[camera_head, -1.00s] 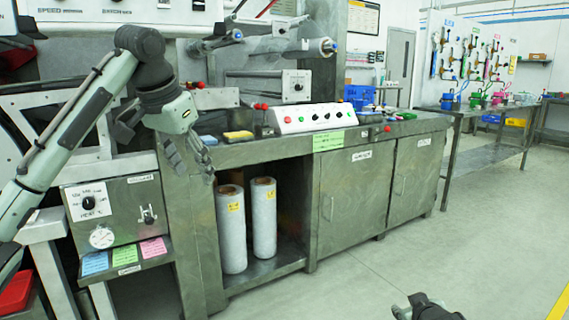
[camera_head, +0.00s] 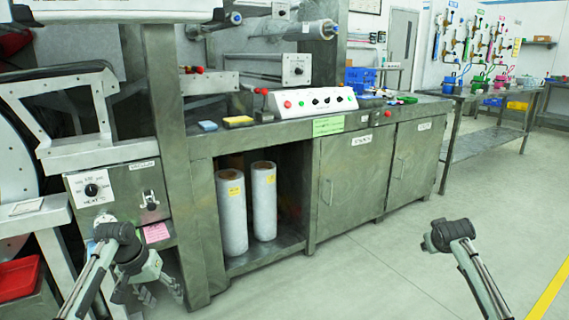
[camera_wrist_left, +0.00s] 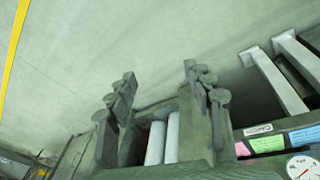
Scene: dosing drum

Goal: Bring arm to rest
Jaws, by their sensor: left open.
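My left arm (camera_head: 118,240) is folded low at the bottom left of the head view. My left gripper (camera_head: 160,291) hangs in front of the machine's lower left part, near the pink label. In the left wrist view my left gripper (camera_wrist_left: 160,78) has its two dark fingers spread apart, with nothing between them. My right arm (camera_head: 455,238) shows at the bottom right, over bare floor. Its gripper is not visible.
A steel machine cabinet (camera_head: 365,185) stands ahead, with white rolls (camera_head: 264,200) in its open bay and a button panel (camera_head: 312,100) on top. A control box (camera_head: 118,191) and a red bin (camera_head: 20,283) are near my left arm. Floor (camera_head: 350,280) at centre and right is clear.

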